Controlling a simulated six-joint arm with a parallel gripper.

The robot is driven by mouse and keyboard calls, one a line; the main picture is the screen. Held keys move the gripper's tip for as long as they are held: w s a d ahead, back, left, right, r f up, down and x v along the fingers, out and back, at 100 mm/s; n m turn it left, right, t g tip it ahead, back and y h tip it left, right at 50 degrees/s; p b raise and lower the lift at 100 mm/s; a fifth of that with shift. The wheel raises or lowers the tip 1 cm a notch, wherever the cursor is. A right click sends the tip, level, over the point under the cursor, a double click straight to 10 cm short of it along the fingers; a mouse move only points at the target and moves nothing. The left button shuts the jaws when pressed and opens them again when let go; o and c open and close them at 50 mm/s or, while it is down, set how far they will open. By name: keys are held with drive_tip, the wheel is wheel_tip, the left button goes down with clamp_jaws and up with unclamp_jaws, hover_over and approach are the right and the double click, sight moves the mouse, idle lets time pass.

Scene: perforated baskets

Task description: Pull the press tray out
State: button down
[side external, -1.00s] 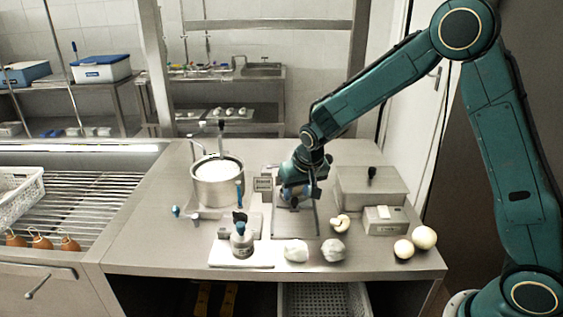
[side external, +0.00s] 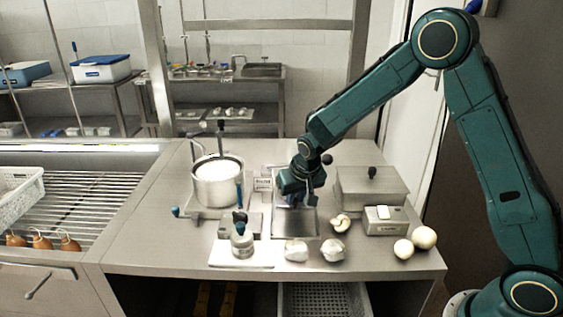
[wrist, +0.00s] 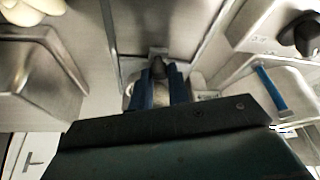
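The press tray (side external: 296,226) appears to be the flat, shiny metal tray with a dark rim in the middle of the steel table. In the wrist view a flat metal surface (wrist: 165,30) between dark edges lies beyond my fingers. My gripper (side external: 297,201) points down over the tray's back part. I cannot tell whether the fingers touch the knob. The tray's back end is hidden by my gripper.
A jar-like item (side external: 241,243) is on a white board at front left. Pale lumps (side external: 296,251) lie in front. A lidded steel box (side external: 371,192) and a small scale-like box (side external: 385,220) are right.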

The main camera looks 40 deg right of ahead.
drive_tip(key=shift+s+a, duration=3.3)
drive_tip(key=shift+a, duration=0.15)
drive_tip(key=c, duration=1.3)
unclamp_jaws()
drive_tip(key=shift+c, duration=0.2)
drive_tip(key=shift+d+r, duration=0.1)
drive_tip(key=shift+s+r, duration=0.15)
drive_tip(key=shift+r, duration=0.25)
drive_tip(key=v, duration=1.3)
drive_tip(key=shift+f, duration=0.1)
